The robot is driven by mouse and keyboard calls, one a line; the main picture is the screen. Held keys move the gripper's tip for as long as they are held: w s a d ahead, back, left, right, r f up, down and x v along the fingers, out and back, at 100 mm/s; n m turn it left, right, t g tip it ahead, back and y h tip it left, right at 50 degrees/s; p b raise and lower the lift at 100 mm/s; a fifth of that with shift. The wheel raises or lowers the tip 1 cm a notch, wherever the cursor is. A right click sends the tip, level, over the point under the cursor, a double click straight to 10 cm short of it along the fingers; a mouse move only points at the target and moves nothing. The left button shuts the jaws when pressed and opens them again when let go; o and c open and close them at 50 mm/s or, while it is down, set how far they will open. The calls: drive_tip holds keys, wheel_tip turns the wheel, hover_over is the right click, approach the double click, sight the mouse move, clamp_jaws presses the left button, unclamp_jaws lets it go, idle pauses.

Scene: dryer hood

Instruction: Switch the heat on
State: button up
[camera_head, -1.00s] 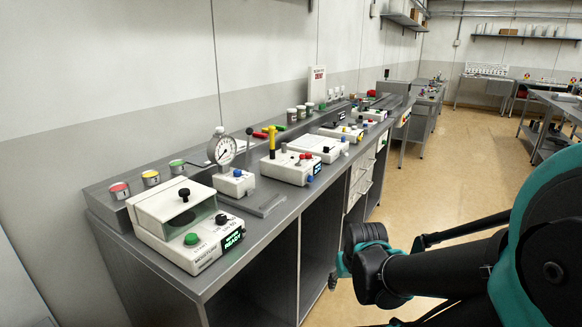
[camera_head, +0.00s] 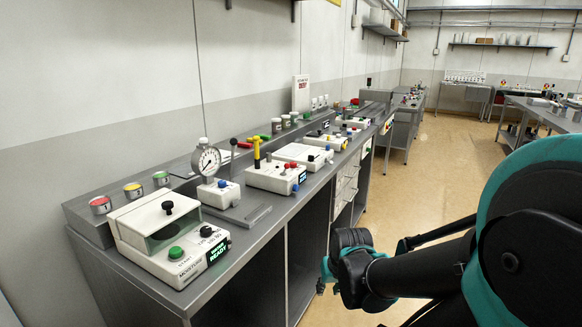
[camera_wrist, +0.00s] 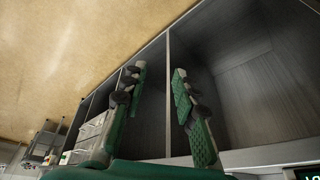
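A white moisture instrument (camera_head: 150,256) stands at the near left end of the bench. Its hood (camera_head: 151,218) has a clear front and a black knob (camera_head: 167,207) on top, and looks closed. On its front are a green button (camera_head: 175,253), a black dial (camera_head: 206,231) and a display (camera_head: 218,249) lit green with "READY". The dial's setting is too small to read. My gripper (camera_wrist: 160,72) is open and empty, its padded fingers apart, over the open shelving below the bench top. It is clear of the instrument. A corner of a lit display (camera_wrist: 311,173) shows in the wrist view.
Red, yellow and green-topped jars (camera_head: 133,190) stand behind the instrument. A dial gauge (camera_head: 207,160) on a stand and a white box with a yellow lever (camera_head: 275,176) stand farther along the grey bench (camera_head: 270,212). The floor (camera_head: 440,165) right of the bench is clear.

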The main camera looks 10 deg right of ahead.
drive_tip(key=w+a+r+y, duration=0.1)
drive_tip(key=w, duration=0.2)
drive_tip(key=w+a+r+m+t+y, duration=0.1)
drive_tip(key=w+r, duration=0.1)
drive_tip(key=w, duration=0.1)
drive_tip(key=w+a+r+m+t+y, duration=0.1)
drive_tip(key=w+a+r, duration=0.1)
drive_tip(key=w, duration=0.1)
drive_tip(key=shift+w, duration=0.1)
clamp_jaws()
drive_tip(key=w+d+r+m+t+y, duration=0.1)
drive_tip(key=w+d+r+m+t, duration=0.2)
drive_tip(key=w+r, duration=0.5)
drive_tip(key=w+d+r+m+t, duration=0.4)
drive_tip(key=w+r+m, duration=0.3)
drive_tip(key=w, duration=0.8)
drive_tip(key=shift+r+m+t+y, duration=0.3)
drive_tip(key=shift+r+t+y, duration=0.1)
drive_tip(key=shift+r+t, duration=0.45)
drive_tip(key=shift+f, duration=0.1)
